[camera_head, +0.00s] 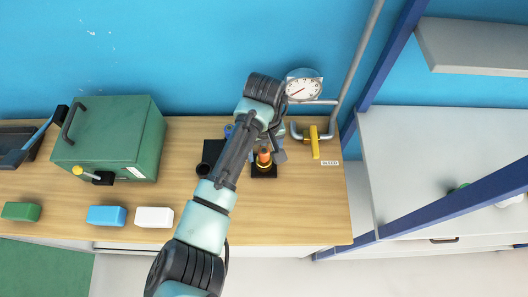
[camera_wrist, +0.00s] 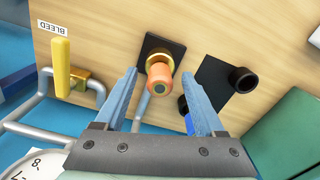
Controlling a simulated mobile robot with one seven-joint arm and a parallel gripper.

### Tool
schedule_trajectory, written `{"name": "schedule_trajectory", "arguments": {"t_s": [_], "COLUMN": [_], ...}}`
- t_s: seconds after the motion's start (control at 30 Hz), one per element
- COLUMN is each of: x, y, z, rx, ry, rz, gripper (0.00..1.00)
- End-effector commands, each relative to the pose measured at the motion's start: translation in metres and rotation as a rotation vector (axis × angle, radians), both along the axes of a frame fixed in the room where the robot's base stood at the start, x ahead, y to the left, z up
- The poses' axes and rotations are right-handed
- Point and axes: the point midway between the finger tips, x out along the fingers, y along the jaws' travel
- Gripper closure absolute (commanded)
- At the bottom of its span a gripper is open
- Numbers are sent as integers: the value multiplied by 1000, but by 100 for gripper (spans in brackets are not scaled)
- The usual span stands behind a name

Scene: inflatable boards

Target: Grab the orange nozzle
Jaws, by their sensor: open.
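The orange nozzle (camera_head: 264,157) stands on a small black base on the wooden bench, beside my arm in the head view. In the wrist view the orange nozzle (camera_wrist: 160,75) is seen nearly end-on, with a dark centre and a brass-coloured part. My gripper (camera_wrist: 162,82) is open, with a blue finger on either side of the nozzle in that picture. No contact with the fingers shows, and the depth gap is hard to tell. In the head view my gripper (camera_head: 274,146) is mostly hidden by my own arm.
A yellow-handled valve (camera_wrist: 62,65) on a pipe, labelled BLEED, is left in the wrist view. A black cup on a black plate (camera_wrist: 214,80) and a blue item (camera_wrist: 187,120) are right. In the head view are a gauge (camera_head: 303,86), green box (camera_head: 110,135) and blue block (camera_head: 106,215).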

Motion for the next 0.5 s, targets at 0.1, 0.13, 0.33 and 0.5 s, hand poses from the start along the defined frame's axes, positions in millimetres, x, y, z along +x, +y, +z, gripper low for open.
{"name": "schedule_trajectory", "arguments": {"t_s": [0.1,0.13,0.33,0.5], "x": [0,0,0,0], "y": [0,0,0,0], "z": [-1,-1,-1,-1], "rx": [0,-1,-1,-1], "ry": [0,-1,-1,-1], "rz": [0,0,0,0], "gripper": [29,29,52,83]}}
